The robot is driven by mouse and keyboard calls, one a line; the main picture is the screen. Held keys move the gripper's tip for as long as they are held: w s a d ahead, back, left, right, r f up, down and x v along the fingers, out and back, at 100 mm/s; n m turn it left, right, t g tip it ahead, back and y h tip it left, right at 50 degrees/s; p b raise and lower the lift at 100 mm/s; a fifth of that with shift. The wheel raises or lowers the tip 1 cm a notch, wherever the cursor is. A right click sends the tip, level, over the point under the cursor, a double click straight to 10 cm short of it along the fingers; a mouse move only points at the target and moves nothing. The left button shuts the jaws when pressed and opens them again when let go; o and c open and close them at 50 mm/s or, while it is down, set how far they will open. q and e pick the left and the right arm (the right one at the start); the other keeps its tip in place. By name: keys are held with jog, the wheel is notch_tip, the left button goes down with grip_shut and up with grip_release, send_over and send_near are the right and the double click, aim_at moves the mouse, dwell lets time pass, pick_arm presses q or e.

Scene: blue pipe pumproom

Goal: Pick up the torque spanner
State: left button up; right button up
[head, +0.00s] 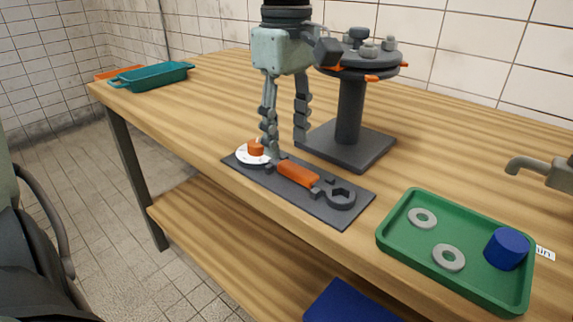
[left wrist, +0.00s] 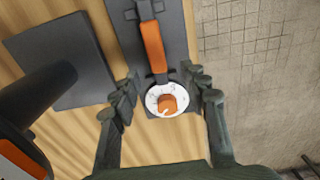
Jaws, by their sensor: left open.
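The torque spanner (head: 297,174) lies flat on a dark grey mat (head: 329,213) near the front edge of the wooden table. It has an orange grip, a dark ring-shaped head at the right end, and a white dial with an orange knob (head: 256,150) at the left end. My left gripper (head: 285,148) points down, open and empty, above the dial end. In the left wrist view the spanner (left wrist: 152,45) runs up the picture, and its dial (left wrist: 167,100) sits between the two open fingers (left wrist: 167,95). My right gripper is not seen.
A dark stand (head: 351,110) with a round top carrying bolts stands just behind the spanner. A green tray (head: 405,252) with two washers and a blue cylinder (head: 507,248) is at the front right. A teal tray (head: 151,76) is at the far left. A grey spout (head: 540,170) is at the right.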

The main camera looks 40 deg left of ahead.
aim_at(289, 164)
pick_arm(q)
notch_tip(289, 164, down, 5)
jog(key=shift+w+d+r, duration=0.15)
jog(key=shift+r, duration=0.05)
grip_shut()
dwell(0.3)
